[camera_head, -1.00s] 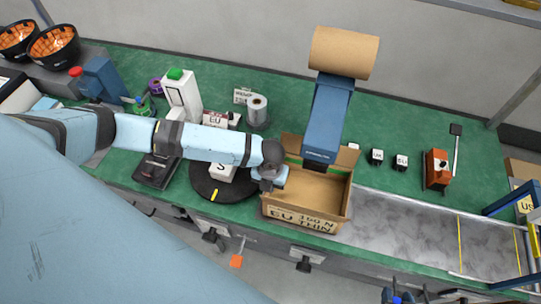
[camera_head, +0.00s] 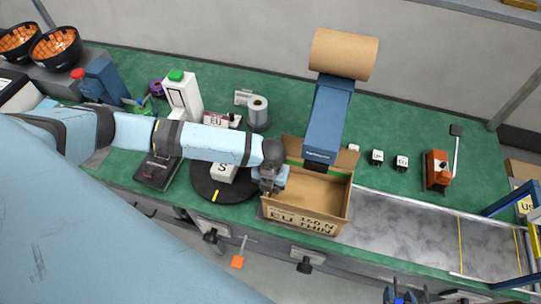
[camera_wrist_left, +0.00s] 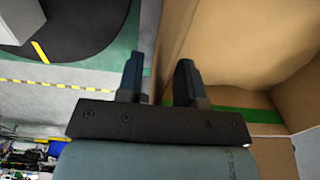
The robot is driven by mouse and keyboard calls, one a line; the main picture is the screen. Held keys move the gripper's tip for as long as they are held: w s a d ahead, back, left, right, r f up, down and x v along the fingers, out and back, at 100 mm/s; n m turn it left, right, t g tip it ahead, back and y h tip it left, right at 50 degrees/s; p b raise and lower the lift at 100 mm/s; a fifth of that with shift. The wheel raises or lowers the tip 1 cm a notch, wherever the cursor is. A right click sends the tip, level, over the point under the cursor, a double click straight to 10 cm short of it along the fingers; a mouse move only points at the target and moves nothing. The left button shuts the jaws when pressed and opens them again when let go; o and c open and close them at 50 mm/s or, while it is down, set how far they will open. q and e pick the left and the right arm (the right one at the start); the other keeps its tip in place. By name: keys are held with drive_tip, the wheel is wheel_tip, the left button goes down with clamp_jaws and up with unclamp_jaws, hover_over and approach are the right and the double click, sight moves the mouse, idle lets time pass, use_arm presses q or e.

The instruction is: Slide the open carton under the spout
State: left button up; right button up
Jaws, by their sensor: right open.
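My left gripper (camera_head: 268,184) is at the carton's left wall. In the left wrist view its two fingers (camera_wrist_left: 160,80) are apart, with the carton's wall edge (camera_wrist_left: 168,45) between them; a gap shows. My right gripper (camera_head: 398,298) is open at the bottom edge, away from the carton and partly cut off.
A dark round turntable (camera_head: 207,190) with a white "S" block (camera_head: 224,173) is just left of the carton. Small blocks (camera_head: 377,157) and an orange device (camera_head: 437,170) stand behind the strip. A white bottle (camera_head: 184,98) stands back left.

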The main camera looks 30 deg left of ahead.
use_arm(q)
wheel_tip(320, 180, up, 13)
drive_tip(key=b, duration=0.1)
drive_tip(key=shift+s, duration=0.1)
idle(0.6)
